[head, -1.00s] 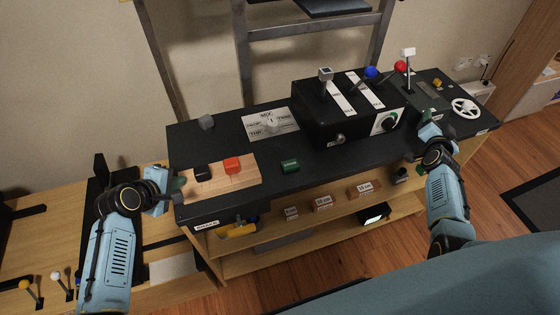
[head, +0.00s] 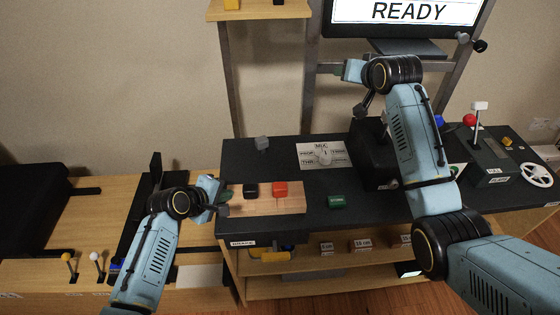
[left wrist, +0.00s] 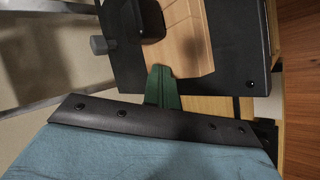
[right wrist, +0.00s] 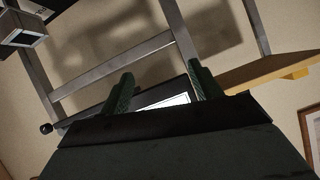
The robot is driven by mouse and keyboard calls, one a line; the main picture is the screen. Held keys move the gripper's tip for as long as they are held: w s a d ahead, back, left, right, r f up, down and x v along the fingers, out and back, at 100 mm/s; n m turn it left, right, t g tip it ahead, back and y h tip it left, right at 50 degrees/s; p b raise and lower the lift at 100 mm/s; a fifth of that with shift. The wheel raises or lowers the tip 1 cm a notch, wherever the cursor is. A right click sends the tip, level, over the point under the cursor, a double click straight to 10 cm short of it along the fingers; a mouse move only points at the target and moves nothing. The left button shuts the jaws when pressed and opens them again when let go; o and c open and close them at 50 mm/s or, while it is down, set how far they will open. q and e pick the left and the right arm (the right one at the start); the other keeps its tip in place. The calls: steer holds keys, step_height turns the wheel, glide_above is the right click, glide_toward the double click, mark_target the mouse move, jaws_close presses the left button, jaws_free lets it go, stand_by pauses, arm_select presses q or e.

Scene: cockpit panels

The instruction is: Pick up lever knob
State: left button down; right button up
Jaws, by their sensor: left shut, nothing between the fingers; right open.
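Several lever knobs show in the head view, and I cannot tell which one is meant: a blue knob (head: 438,121), a red knob (head: 469,120) and a white one (head: 479,105). A small grey knob-like piece (head: 262,143) lies at the back left of the black worktop; it also shows in the left wrist view (left wrist: 99,45). My left gripper (head: 223,209) is shut and empty beside the wooden board at the worktop's left edge. My right gripper (head: 338,71) is open and empty, raised above the worktop; its fingers (right wrist: 160,80) are apart in the right wrist view.
A wooden board (head: 288,204) bears a black block (head: 250,190) and a red block (head: 280,188). A green block (head: 336,202) lies to their right. My right arm partly hides the black box (head: 370,165). A READY screen (head: 405,12) and its metal frame stand behind. A white handwheel (head: 535,175) is far right.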

steer(key=s+a+f+n+g, duration=0.1)
steer(key=s+a+f+g, duration=0.15)
steer(key=a+f, duration=0.2)
steer(key=s+a+f+g, duration=0.1)
steer(key=s+a+f, duration=0.25)
steer(key=a, duration=0.25)
steer(key=g, duration=0.4)
glide_toward(278, 186)
steer(key=shift+n+h, duration=0.4)
steer(key=x, duration=0.4)
steer(key=shift+w+a+f, duration=0.1)
steer(key=shift+w+f, duration=0.1)
steer(key=shift+f, duration=0.05)
steer(key=shift+x, duration=2.7)
steer(key=shift+s+a, duration=0.15)
steer(key=shift+s, duration=0.05)
steer(key=shift+c, duration=0.2)
steer(key=c, duration=1)
step_height(278, 186, up, 10)
steer(key=shift+f, duration=0.1)
